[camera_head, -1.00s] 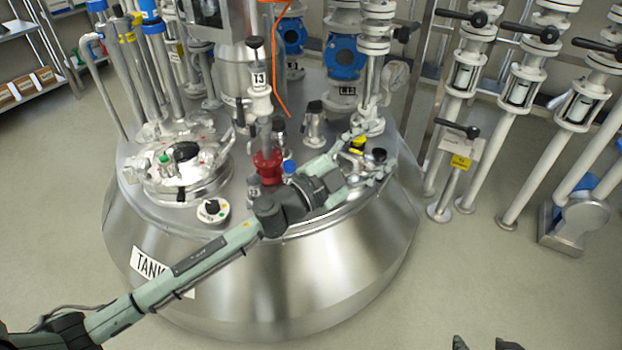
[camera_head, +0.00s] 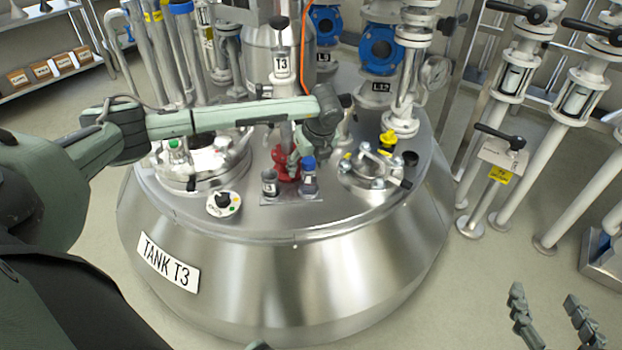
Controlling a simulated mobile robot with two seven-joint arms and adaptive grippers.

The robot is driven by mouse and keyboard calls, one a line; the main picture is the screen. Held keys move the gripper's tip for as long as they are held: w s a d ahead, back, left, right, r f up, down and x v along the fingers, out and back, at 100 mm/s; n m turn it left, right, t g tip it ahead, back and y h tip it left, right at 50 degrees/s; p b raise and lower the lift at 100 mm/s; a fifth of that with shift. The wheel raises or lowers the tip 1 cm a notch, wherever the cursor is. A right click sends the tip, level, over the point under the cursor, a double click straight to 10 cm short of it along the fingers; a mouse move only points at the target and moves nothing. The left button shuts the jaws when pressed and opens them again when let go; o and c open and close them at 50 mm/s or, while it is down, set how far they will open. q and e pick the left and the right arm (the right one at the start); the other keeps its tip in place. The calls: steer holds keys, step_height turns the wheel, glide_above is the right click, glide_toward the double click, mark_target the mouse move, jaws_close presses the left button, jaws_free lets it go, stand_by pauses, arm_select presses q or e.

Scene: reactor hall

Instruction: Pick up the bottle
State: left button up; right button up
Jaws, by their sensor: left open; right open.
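My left arm reaches in from the left above the lid. Its gripper (camera_head: 308,158) points down just behind and above the bottle's cap. It is open, its fingers are partly hidden, and I cannot tell whether they touch the bottle. My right gripper (camera_head: 548,318) is open and empty at the lower right, over the floor and away from the tank.
A grey cup-like holder (camera_head: 270,184) stands just left of the bottle, and a red valve (camera_head: 285,164) stands behind. A clamped hatch (camera_head: 372,170) lies to the right, and a round knob (camera_head: 222,203) to the left. Pipes rise behind.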

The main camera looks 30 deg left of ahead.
mark_target(306, 172)
arm_select(q)
steer(key=x, duration=0.5)
steer(key=shift+w+d, duration=0.1)
steer(key=shift+w, duration=0.25)
arm_select(e)
steer(key=shift+w+a+r+t+y, duration=0.2)
steer(key=shift+a+r+t, duration=0.15)
steer(key=shift+r, duration=0.25)
steer(key=shift+w+a+r+t+y, duration=0.15)
steer(key=shift+a+r+t, duration=0.1)
steer(key=shift+a+r, duration=0.25)
arm_select(q)
steer(key=shift+c, duration=0.4)
arm_select(e)
steer(key=shift+d, duration=0.1)
arm_select(q)
steer(key=c, duration=1.2)
